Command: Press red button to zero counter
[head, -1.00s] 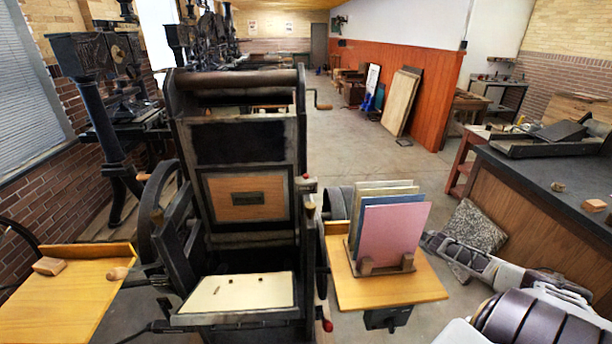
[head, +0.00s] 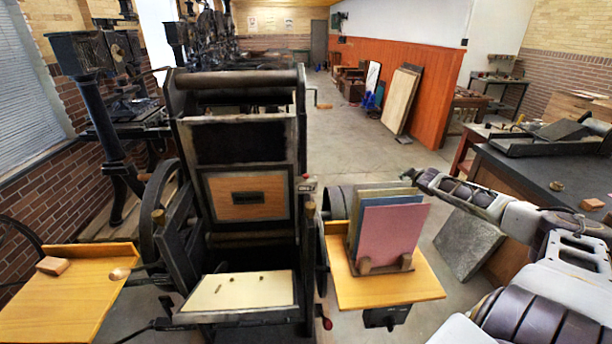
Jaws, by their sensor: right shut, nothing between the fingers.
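The hand press (head: 290,150) stands upright in the middle of the head view. A small pale counter box (head: 307,187) sits on the right side of its frame, with a tiny red button (head: 305,177) at its top; its digits are too small to read. My right gripper (head: 408,175) is shut and empty. It shows to the right of the counter, just above and behind the card rack in the picture, clearly apart from the button. My left gripper is not in view.
A wooden side shelf (head: 420,288) holds a rack of pink, blue and tan boards (head: 392,235) between the press and my right arm. A red-knobbed lever (head: 327,323) is low on the press. A dark-topped counter bench (head: 535,178) stands right. A grey slab (head: 468,245) leans there.

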